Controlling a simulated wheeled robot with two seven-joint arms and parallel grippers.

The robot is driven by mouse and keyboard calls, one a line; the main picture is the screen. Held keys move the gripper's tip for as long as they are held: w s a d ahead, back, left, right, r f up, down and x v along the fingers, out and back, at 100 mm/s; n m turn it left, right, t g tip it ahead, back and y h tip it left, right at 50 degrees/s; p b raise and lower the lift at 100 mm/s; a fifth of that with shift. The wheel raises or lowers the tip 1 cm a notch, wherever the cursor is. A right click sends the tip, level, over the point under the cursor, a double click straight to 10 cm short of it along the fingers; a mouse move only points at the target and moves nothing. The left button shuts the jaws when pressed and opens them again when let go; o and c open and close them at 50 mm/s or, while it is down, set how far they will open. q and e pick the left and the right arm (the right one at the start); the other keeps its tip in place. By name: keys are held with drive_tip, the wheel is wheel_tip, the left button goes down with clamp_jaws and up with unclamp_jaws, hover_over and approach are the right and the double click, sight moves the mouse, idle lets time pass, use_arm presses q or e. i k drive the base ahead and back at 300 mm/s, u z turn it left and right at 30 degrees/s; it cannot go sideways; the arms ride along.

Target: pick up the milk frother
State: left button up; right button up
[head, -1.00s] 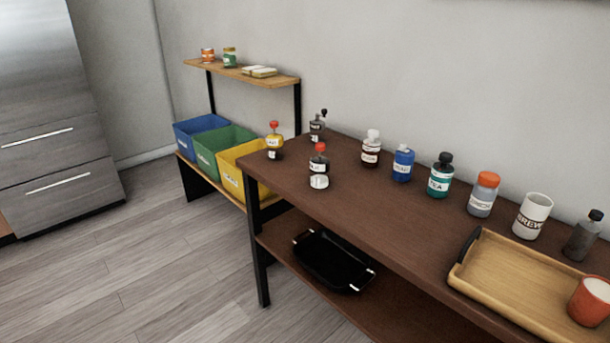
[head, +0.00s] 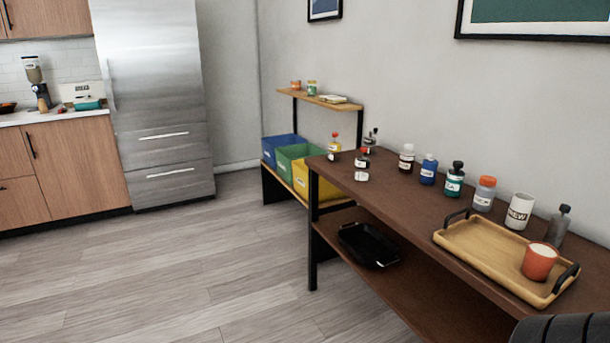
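I cannot make out a milk frother for certain in the head view. Several bottles and jars stand in a row on the dark brown table (head: 400,200). They include a blue bottle (head: 428,170), a teal jar (head: 454,182), a grey jar with an orange lid (head: 484,194), a white labelled mug (head: 519,211) and a grey bottle (head: 559,226). Neither of my grippers shows. A dark rounded shape is cut off at the lower right corner, and I cannot tell what it is.
A wooden tray (head: 470,258) with an orange cup (head: 540,262) lies on the table. A black tray (head: 368,246) is on its lower shelf. Blue, green and yellow bins (head: 318,182) stand behind. A counter (head: 50,116) and fridge (head: 155,100) are at left. The floor (head: 200,270) is clear.

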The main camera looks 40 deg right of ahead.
sight(361, 168)
drive_tip(key=z, duration=0.05)
drive_tip(key=i, duration=1.8)
drive_tip(key=z, duration=1.2)
drive_tip(key=i, duration=1.45)
drive_tip(key=z, duration=1.4)
